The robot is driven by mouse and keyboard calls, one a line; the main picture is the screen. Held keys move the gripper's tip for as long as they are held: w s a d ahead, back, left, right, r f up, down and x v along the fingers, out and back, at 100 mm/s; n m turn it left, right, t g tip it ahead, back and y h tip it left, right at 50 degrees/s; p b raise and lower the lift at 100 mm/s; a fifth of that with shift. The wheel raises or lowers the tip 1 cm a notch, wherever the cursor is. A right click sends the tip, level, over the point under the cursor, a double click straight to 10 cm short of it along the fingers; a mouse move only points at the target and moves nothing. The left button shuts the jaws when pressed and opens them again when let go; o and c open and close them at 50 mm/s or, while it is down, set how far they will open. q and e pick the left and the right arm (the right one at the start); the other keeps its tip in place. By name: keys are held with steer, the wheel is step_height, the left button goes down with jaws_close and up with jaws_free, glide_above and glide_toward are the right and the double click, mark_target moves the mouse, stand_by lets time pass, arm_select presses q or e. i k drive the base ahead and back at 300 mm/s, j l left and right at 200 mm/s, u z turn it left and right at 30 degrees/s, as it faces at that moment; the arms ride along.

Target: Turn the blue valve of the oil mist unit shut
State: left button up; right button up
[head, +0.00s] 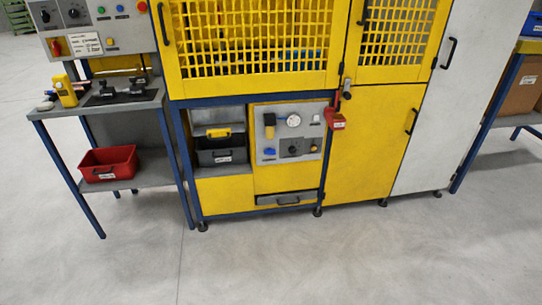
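A grey panel (306,108) with a round white gauge (293,120) sits in the lower part of a yellow machine, and looks like the oil mist unit. A small blue part (270,152) at the panel's lower left looks like the blue valve. It is too small to tell which way its handle is turned. A yellow and dark cylinder (270,126) is above it, with a thin blue line running towards the gauge. Dark knobs (292,151) are to its right. Neither of my grippers is in view.
A red padlock-like box (336,120) hangs right of the panel. A workbench (150,98) with a red bin (108,162) stands at left. The floor in front is clear.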

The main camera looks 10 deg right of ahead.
mark_target(269, 151)
steer(key=i+u, duration=0.3)
steer(key=i, duration=0.65)
